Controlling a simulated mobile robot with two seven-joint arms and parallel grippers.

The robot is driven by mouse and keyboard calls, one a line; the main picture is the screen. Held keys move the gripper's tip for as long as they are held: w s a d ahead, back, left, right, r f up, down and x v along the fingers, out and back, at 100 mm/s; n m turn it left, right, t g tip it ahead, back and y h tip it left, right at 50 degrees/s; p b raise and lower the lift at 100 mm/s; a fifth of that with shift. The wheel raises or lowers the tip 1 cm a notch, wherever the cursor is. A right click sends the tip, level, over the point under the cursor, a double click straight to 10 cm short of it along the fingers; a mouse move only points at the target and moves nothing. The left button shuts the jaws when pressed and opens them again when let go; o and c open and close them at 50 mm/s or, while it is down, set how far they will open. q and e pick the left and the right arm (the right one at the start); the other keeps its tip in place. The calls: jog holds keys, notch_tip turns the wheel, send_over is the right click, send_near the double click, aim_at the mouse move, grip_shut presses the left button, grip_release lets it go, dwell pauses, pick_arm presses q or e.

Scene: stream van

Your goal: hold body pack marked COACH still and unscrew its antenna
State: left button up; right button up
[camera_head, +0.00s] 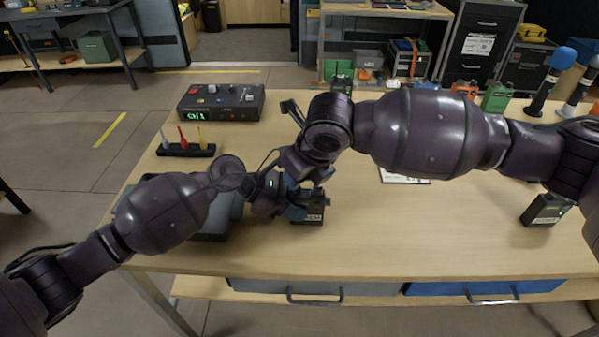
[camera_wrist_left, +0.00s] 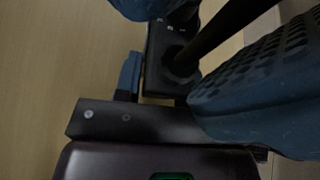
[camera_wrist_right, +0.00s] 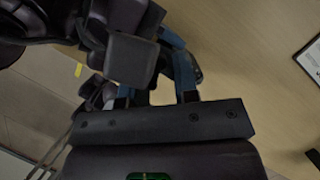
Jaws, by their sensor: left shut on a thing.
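The dark body pack (camera_head: 307,212) stands on the table near its front middle; only the end of its label shows, and it reads like COACH. My left gripper (camera_head: 290,203) is shut on it. In the left wrist view the pack (camera_wrist_left: 165,60) sits by a blue finger, and its thick black antenna (camera_wrist_left: 222,32) rises from its top. A large blue textured finger fills the right of that view. My right gripper (camera_head: 316,180) is right above the pack. In the right wrist view its blue fingers (camera_wrist_right: 156,92) stand apart, and a dark block covers part of them. The antenna is hidden in the head view.
Another body pack (camera_head: 545,210) stands at the right edge. A control box (camera_head: 220,102) and a rack of coloured tools (camera_head: 185,150) are at the back left. A grey case (camera_head: 215,222) lies left of the pack. The table's front right middle is clear.

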jog(key=shift+s+m+t+h, duration=0.1)
jog(key=shift+m+t+h, duration=0.45)
jog(key=shift+m, duration=1.45)
jog(key=shift+a+m+h, duration=0.1)
jog(key=shift+m+h, duration=0.35)
jog(key=shift+m, duration=0.55)
jog(key=shift+m+h, duration=0.4)
jog(key=shift+m, duration=0.6)
jog(key=shift+a+r, duration=0.1)
jog(key=shift+a, duration=0.1)
jog(key=shift+t, duration=0.25)
grip_shut()
